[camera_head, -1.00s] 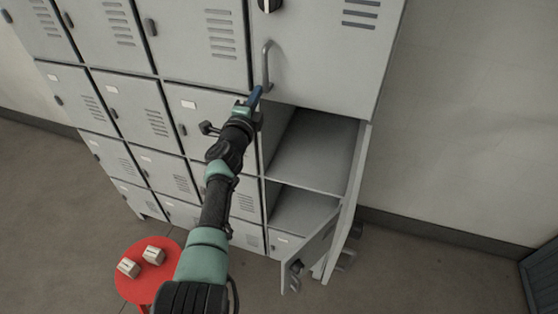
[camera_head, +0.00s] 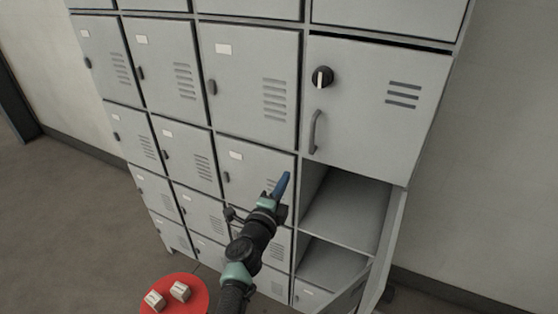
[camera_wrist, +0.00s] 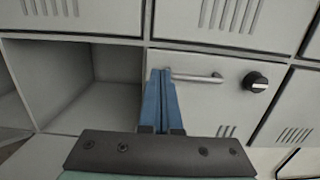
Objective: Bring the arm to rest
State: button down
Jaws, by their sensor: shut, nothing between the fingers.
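My gripper (camera_head: 282,186) is shut and empty, its blue fingers together, in front of the grey locker bank. In the head view it is below and left of the bar handle (camera_head: 315,132) on the upper right locker door (camera_head: 370,125), which is shut. In the wrist view the fingers (camera_wrist: 161,80) overlap the left end of that handle (camera_wrist: 200,77). A gap between them shows in the head view. A black knob (camera_head: 322,77) with a white mark sits above the handle and also shows in the wrist view (camera_wrist: 255,82).
An open, empty compartment (camera_head: 345,215) lies right of my gripper. A lower door (camera_head: 350,298) swings outward at the bottom right. A red round stool (camera_head: 190,284) with two small pale boxes (camera_head: 180,291) stands at the lower left. Bare wall (camera_head: 510,150) is on the right.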

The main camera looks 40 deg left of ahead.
jog(key=v, duration=0.2)
jog(key=shift+s+r+p, duration=0.1)
jog(key=shift+s+p, duration=0.2)
jog(key=shift+s, duration=0.1)
jog(key=w+d+r+n+t+y+b, duration=0.1)
jog(key=w+d+r+n+t+b, duration=0.15)
jog(key=d+r, duration=0.45)
jog(key=w+d+r+n+t+b, duration=0.1)
jog(key=d+r+n, duration=0.25)
jog(key=r, duration=0.75)
jog(key=w+d+r+n+t+y+b, duration=0.1)
jog(key=d+r+n+t+b, duration=0.1)
jog(key=d+r, duration=0.5)
jog(key=s+d+r+n+t+h+b, duration=0.2)
jog(key=s+d+r+h, duration=0.2)
jog(key=s+d+r, duration=0.4)
jog(key=s+d+r+n+t+h+b, duration=0.3)
jog(key=s+d+r+h, duration=0.2)
jog(key=s+d+r, duration=0.4)
jog(key=s+d, duration=0.1)
jog(key=d, duration=0.3)
jog(key=shift+d, duration=0.2)
jog(key=shift+r+t, duration=0.15)
jog(key=shift+t, duration=0.1)
